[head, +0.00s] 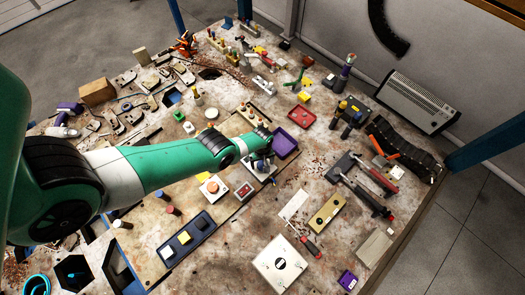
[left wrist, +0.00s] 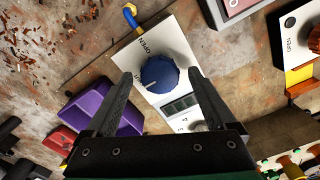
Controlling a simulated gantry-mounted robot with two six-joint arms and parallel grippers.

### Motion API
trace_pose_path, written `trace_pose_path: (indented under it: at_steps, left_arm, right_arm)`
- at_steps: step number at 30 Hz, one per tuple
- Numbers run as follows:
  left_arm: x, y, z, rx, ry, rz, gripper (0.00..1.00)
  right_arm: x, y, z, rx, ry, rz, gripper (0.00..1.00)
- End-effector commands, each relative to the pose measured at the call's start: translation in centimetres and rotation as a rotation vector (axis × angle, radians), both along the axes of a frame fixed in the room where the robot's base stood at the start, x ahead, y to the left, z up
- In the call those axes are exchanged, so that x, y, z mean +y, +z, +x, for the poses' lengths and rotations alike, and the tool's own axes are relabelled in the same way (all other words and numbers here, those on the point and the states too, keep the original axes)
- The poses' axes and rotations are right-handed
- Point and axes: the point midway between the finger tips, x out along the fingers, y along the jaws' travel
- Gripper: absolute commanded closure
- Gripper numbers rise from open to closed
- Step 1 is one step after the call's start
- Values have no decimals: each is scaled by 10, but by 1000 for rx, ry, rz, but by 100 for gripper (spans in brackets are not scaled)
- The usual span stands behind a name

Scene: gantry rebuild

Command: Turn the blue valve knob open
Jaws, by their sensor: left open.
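The blue valve knob (left wrist: 159,74) sits on a white panel (left wrist: 183,41) in the left wrist view. Its pale pointer mark faces left, toward the partly hidden lettering beside the left finger. The word OPEN is printed above the knob. A small grey display (left wrist: 180,105) lies below it. My left gripper (left wrist: 161,77) is open, with one finger on each side of the knob; I cannot tell whether they touch it. In the head view my left gripper (head: 259,158) is over the white panel, small and partly covering the knob. My right gripper is not in view.
A purple tray (head: 285,142) stands close beside the panel, and a dark red tray (head: 301,117) lies beyond it. Hammers (head: 362,195) and other tools crowd the right side.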

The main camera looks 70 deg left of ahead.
Motion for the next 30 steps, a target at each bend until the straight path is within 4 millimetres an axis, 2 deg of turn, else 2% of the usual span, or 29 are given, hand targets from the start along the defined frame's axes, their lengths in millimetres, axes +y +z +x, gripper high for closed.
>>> trace_pose_path:
  at_steps: [2, 15, 16, 23, 30]
  left_arm:
    - [0, 0, 0, 0, 0, 0, 14]
    - [0, 0, 0, 0, 0, 0, 94]
    - [0, 0, 0, 0, 0, 0, 96]
    - [0, 0, 0, 0, -17, 0, 96]
    - [0, 0, 0, 0, -112, 0, 96]
  right_arm:
    - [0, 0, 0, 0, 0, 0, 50]
    - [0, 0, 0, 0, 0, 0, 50]
    - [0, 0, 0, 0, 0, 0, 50]
    - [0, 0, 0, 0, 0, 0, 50]
    - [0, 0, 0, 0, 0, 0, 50]
